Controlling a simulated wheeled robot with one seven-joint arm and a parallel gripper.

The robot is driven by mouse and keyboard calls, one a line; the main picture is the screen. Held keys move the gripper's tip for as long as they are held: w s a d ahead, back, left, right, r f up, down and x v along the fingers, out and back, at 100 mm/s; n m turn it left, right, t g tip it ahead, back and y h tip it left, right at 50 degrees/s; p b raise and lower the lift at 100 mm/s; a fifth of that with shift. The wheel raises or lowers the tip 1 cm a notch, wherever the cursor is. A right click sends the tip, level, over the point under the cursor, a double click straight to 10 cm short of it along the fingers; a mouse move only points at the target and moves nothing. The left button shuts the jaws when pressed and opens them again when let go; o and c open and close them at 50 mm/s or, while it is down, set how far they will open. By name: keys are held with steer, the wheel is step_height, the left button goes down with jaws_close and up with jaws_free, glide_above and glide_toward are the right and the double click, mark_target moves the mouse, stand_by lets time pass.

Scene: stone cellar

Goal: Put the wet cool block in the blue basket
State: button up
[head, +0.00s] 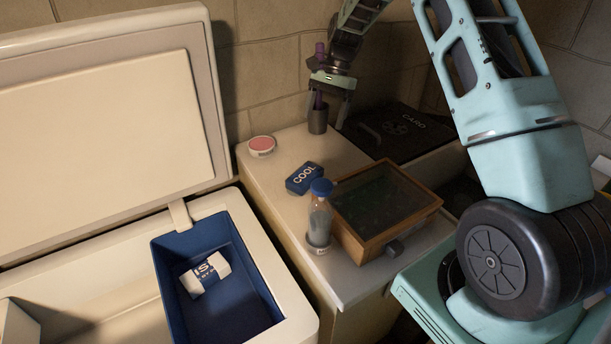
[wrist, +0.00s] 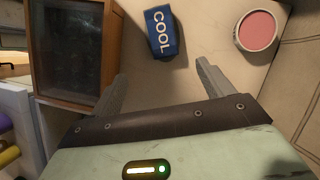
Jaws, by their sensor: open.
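The cool block (head: 305,178) is dark blue with white COOL lettering. It lies on the pale counter (head: 275,195), behind the blue-capped bottle; wetness cannot be made out. It also shows at the top of the wrist view (wrist: 162,32), ahead of my fingers and apart from them. The blue basket (head: 257,265) sits inside the open white chest at lower left and holds a white-and-blue packet (head: 205,274).
A blue-capped bottle (head: 320,215) and a glass-topped wooden box (head: 435,203) stand near the block. The chest's raised lid (head: 110,130) rises at left.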

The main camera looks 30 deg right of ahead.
steer(key=p, duration=0.4)
glide_above(305, 174)
steer(key=d, duration=0.3)
steer(key=f, duration=1)
steer(key=shift+w+d+f, duration=0.1)
steer(key=shift+w+d, duration=0.05)
steer(key=shift+w, duration=0.25)
steer(key=p+x, duration=0.1)
steer(key=x, duration=0.1)
steer(key=a+p+x, duration=0.1)
steer(key=x, duration=0.1)
steer(key=shift+f, duration=0.15)
steer(key=shift+a+f+p, duration=0.15)
steer(key=shift+f+p, duration=0.15)
steer(key=shift+f, duration=0.1)
steer(key=c, duration=1.3)
